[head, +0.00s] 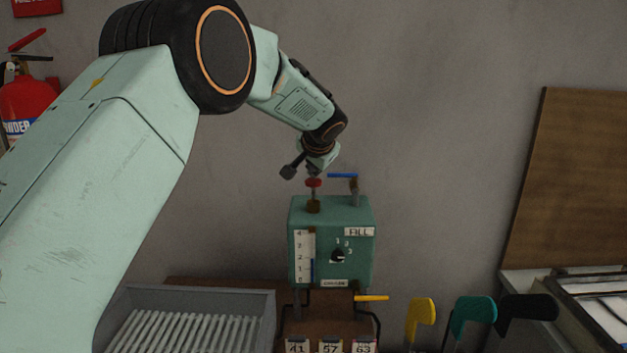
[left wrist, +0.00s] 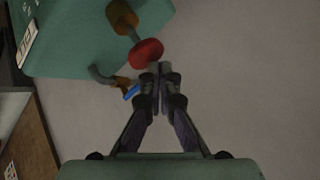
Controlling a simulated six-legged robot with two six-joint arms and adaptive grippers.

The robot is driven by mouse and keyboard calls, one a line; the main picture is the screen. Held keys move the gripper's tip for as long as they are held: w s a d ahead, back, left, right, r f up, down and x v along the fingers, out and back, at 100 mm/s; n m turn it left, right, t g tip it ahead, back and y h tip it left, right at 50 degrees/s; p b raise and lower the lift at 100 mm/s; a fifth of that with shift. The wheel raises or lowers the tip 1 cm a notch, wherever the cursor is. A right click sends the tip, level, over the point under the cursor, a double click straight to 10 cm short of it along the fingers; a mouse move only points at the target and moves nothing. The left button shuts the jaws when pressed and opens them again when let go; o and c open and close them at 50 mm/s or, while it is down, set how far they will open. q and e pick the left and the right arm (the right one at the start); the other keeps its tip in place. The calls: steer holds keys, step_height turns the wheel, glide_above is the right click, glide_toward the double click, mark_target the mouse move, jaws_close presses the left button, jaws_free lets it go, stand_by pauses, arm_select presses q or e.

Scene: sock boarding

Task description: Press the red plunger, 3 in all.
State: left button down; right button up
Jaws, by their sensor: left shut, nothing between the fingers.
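The red plunger (head: 313,183) stands on top of a teal box (head: 362,215) that has a "FILL" label, a scale and a black knob (head: 338,256). My left gripper (head: 315,173) is shut and empty, pointing down just above the plunger. In the left wrist view the red plunger head (left wrist: 147,52) is right by the closed fingertips (left wrist: 159,68). I cannot tell whether they touch. A brass collar (left wrist: 122,15) sits below the plunger's head. My right gripper is in neither view.
A blue-handled valve (head: 343,176) rises beside the plunger, and a yellow lever (head: 372,298) is below the box. A grey ribbed tray (head: 200,292) is at left. Yellow, teal and black handles stand at lower right. A brown board (head: 570,180) leans on the wall.

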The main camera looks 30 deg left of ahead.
mark_target(314, 180)
arm_select(q)
steer(key=shift+f+b, duration=1.25)
steer(key=shift+f, duration=0.2)
stand_by(1.1)
stand_by(0.4)
steer(key=shift+r+p, duration=1.65)
steer(key=shift+r, duration=0.5)
steer(key=shift+r, duration=0.1)
steer(key=shift+r+p, duration=2.05)
steer(key=shift+r, duration=0.45)
steer(key=shift+f, duration=0.1)
